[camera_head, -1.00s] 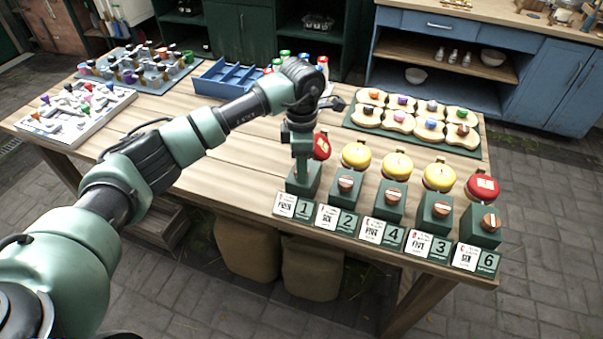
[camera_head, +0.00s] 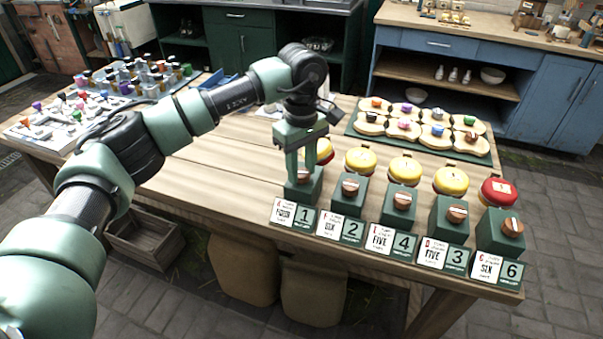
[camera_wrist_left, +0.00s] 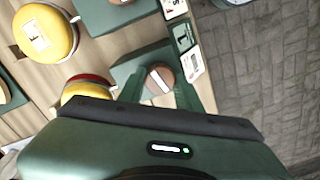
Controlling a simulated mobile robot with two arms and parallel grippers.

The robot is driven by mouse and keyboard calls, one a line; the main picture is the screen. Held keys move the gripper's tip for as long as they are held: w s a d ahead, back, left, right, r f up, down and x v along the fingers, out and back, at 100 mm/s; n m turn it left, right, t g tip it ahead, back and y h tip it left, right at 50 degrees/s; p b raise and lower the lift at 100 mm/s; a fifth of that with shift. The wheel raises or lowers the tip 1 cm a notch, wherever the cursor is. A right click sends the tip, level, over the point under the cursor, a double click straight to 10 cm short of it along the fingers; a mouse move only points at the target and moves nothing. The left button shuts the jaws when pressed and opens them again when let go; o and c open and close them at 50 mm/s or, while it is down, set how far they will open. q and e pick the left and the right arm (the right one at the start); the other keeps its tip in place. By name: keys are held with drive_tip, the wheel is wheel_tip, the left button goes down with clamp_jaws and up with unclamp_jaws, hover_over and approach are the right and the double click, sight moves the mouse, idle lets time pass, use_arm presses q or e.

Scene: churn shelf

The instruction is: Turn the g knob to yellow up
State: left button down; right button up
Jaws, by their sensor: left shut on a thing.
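Several green knob boxes stand in a row along the table's front edge, each with a round wooden knob and a red or yellow disc behind. My left gripper (camera_head: 302,176) points down at the leftmost box (camera_head: 313,188), marked 1. It is shut on that box's wooden knob (camera_wrist_left: 160,79), which has a white stripe and shows between the fingers in the left wrist view. The disc behind it (camera_head: 325,151) shows yellow on top with a red lower edge, partly hidden by the gripper. The card letters are too small to read surely. My right gripper is not in view.
Boxes 2 (camera_head: 346,198), 4 (camera_head: 399,207) and 3 (camera_head: 446,217) have yellow discs up. Box 6 (camera_head: 495,232) has a red disc (camera_head: 498,191). A green tray (camera_head: 484,158) of knobbed pieces lies behind. The table's middle left is clear.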

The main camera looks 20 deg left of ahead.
sight(301, 172)
use_arm(q)
drive_tip(key=shift+r+m+b, duration=0.1)
drive_tip(key=shift+m+b, duration=0.35)
drive_tip(key=shift+m, duration=0.85)
drive_tip(key=shift+w, duration=0.1)
drive_tip(key=c, duration=1)
unclamp_jaws()
drive_tip(key=shift+o, duration=0.2)
wheel_tip(301, 172, up, 8)
drive_tip(key=shift+f+b, duration=0.1)
drive_tip(key=shift+b, duration=0.45)
drive_tip(key=shift+f, duration=0.1)
